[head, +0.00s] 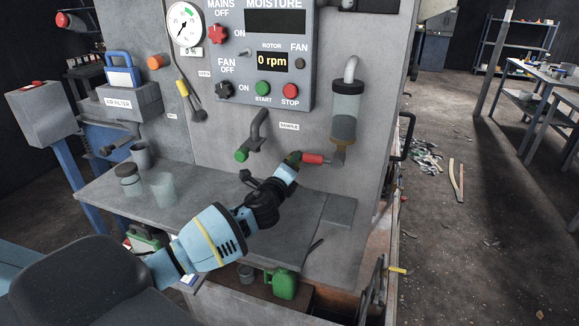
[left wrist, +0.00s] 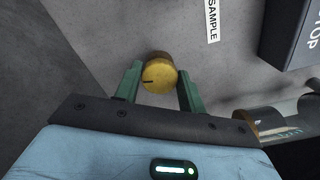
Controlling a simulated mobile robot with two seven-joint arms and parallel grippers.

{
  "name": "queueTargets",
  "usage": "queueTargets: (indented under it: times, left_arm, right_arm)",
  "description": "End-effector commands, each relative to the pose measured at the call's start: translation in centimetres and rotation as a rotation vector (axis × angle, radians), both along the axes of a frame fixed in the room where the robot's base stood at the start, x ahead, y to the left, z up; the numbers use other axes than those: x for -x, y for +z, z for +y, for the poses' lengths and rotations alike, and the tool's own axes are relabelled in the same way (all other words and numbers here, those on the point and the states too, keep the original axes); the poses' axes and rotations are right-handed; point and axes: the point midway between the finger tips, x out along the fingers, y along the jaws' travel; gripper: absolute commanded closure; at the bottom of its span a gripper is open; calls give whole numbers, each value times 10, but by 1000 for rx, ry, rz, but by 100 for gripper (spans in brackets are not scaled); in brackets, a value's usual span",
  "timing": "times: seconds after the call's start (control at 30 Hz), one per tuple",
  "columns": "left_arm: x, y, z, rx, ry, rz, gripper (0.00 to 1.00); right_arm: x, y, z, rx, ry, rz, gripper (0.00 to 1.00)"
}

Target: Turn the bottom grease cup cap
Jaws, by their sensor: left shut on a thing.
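A round yellow brass cap (left wrist: 159,75) with a short dark mark on its face shows in the left wrist view, on the grey panel. My left gripper (left wrist: 158,84) has its two green fingers on either side of the cap and is shut on it. In the head view my left gripper (head: 292,157) reaches up to the panel, just left of a red valve handle (head: 312,159). There the gripper hides the cap. Which grease cup this is, the frames do not tell. My right gripper is not in view.
A glass cylinder (head: 345,118) with a pipe stands on the panel just right of my gripper. Below is a grey shelf (head: 215,215) with a jar (head: 129,180) and a glass (head: 163,190).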

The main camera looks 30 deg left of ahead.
Motion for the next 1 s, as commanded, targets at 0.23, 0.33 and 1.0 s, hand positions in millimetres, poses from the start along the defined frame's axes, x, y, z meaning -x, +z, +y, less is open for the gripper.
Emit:
queueTargets:
  times: [0.23,0.33,1.0]
  left_arm:
    - [0,1,-1,-231,-1,54,83]
    - [0,1,-1,-323,-1,77,83]
    - [0,0,-1,-765,-2,185,83]
  right_arm:
    - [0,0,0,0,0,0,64]
    - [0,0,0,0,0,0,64]
    - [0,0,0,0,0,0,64]
